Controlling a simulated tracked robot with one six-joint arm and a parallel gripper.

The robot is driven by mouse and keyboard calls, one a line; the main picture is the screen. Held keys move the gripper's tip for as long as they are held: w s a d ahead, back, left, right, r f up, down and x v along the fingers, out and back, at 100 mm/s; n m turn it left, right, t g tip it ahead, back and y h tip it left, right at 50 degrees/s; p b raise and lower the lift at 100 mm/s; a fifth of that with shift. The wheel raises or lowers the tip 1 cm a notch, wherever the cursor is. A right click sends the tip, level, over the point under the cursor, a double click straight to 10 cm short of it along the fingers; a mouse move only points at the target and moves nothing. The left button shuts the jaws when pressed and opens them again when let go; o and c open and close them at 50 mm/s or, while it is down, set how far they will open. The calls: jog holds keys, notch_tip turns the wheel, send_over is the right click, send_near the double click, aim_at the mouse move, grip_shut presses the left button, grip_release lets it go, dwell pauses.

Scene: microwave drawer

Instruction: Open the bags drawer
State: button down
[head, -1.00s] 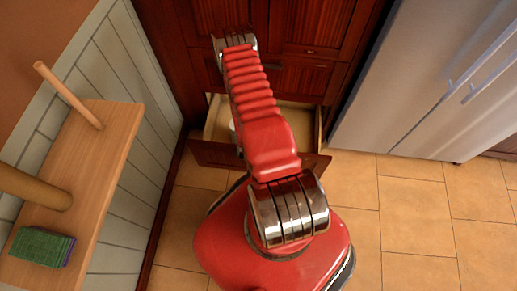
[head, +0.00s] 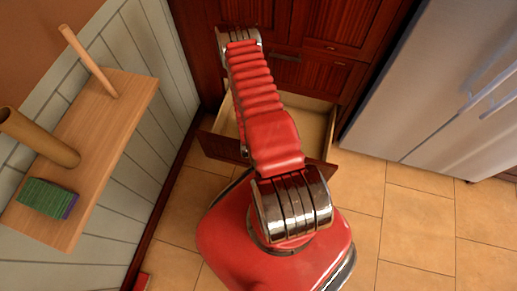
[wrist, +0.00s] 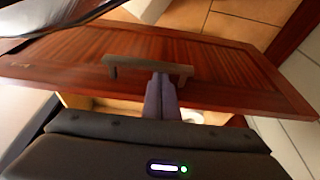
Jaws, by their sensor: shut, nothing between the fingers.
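A dark red wooden drawer (head: 222,146) stands pulled out at the bottom of the cabinet, its pale interior (head: 312,122) showing on both sides of my arm. No label is readable. The wrist view shows a dark red wooden front (wrist: 230,75) with a dark bar handle (wrist: 125,64). My gripper (wrist: 162,78) is shut and empty, its fingertips overlapping the middle of this handle in the picture. Whether they touch it is unclear. A pale interior (wrist: 100,105) with a white item (wrist: 190,115) shows below that front. The gripper is hidden in the head view.
A closed drawer (head: 325,75) is above the open one. A steel refrigerator (head: 400,90) stands to the right. A wooden wall shelf (head: 112,135) with a green-topped block (head: 45,197) is at left. Tiled floor (head: 415,220) is clear at right.

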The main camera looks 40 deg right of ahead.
jog(key=v, duration=1)
jog(key=shift+f, duration=0.1)
dwell(0.6)
